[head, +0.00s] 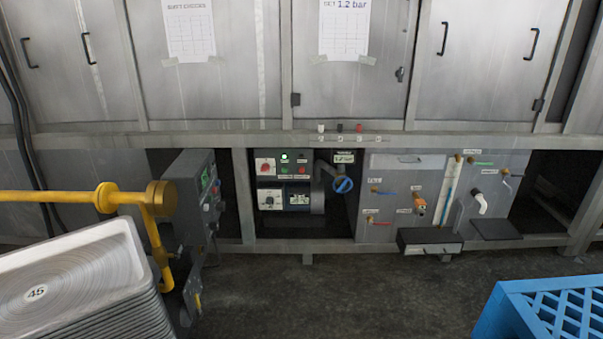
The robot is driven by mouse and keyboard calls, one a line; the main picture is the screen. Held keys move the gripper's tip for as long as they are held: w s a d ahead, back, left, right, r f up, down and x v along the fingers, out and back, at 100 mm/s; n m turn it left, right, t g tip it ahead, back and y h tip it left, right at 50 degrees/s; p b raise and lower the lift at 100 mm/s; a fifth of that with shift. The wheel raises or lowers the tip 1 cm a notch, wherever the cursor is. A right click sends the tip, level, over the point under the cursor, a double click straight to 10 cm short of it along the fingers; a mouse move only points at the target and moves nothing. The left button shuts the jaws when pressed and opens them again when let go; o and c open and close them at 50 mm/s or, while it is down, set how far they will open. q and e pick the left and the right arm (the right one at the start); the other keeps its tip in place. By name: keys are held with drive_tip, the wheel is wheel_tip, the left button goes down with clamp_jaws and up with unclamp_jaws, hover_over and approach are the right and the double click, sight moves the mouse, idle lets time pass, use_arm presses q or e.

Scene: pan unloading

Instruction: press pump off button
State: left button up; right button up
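A grey pump control panel (284,181) sits low in the cabinet frame, left of centre. Its green lamp (284,157) is lit. Small buttons lie under the lamp, and a reddish one (302,170) is at the right; their labels are too small to read. A red rotary switch (265,166) is at the panel's upper left, with a white-faced dial (266,199) below it and a small display (299,198) beside that. Nothing covers the panel's front. Neither of my grippers shows in the head view.
A second control box (190,190) with a green display stands at the left, near a yellow pipe (60,197). Stacked pans (75,275) fill the lower left. A blue crate (515,310) is at lower right. A blue-handled valve (343,185) is right of the panel. The middle floor is clear.

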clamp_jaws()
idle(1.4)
